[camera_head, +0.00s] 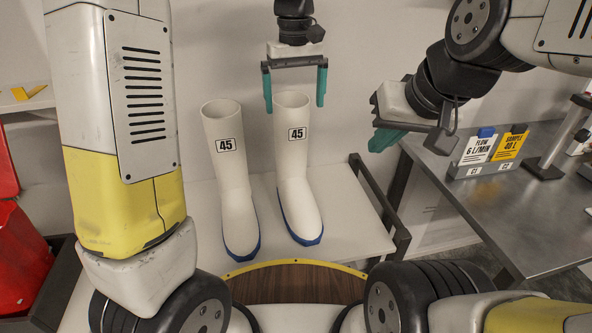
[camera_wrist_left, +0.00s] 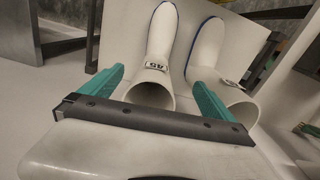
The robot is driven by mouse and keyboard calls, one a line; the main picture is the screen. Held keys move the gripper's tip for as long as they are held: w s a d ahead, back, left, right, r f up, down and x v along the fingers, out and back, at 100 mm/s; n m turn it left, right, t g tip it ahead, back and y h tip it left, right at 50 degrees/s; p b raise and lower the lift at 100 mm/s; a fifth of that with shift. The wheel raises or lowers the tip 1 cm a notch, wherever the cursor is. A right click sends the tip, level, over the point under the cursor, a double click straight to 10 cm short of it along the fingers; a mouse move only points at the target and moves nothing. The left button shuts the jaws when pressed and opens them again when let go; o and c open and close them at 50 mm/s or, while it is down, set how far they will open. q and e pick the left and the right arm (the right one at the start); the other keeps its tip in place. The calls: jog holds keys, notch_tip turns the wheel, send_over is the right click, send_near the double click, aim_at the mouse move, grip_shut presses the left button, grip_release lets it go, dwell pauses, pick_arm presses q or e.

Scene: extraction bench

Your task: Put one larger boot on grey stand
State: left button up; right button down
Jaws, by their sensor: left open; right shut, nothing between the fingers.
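Two white boots with blue soles and "45" labels stand upright side by side on a white surface: the left boot (camera_head: 232,180) and the right boot (camera_head: 295,175). My left gripper (camera_head: 295,107) is open above the right boot, its teal fingers on either side of the boot's top rim, with gaps. In the left wrist view, that boot's open top (camera_wrist_left: 152,93) lies between the fingers (camera_wrist_left: 160,78), and the other boot (camera_wrist_left: 208,45) is beyond the right finger. My right gripper (camera_head: 385,132) is shut and empty, right of the boots. I cannot clearly identify the grey stand.
A grey metal table (camera_head: 500,215) on the right carries a yellow-and-white sign holder (camera_head: 485,168) and a post on a dark base (camera_head: 545,168). A dark rail (camera_head: 380,200) edges the boots' surface. A red container (camera_head: 20,255) is at the left.

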pick_arm(q)
notch_tip(320, 180, down, 8)
jog(key=shift+w, duration=0.45)
jog(key=c, duration=1.6)
jog(key=shift+d, duration=0.1)
jog(key=shift+c, duration=1.4)
jog(key=shift+r, duration=0.1)
jog(key=shift+r, duration=0.1)
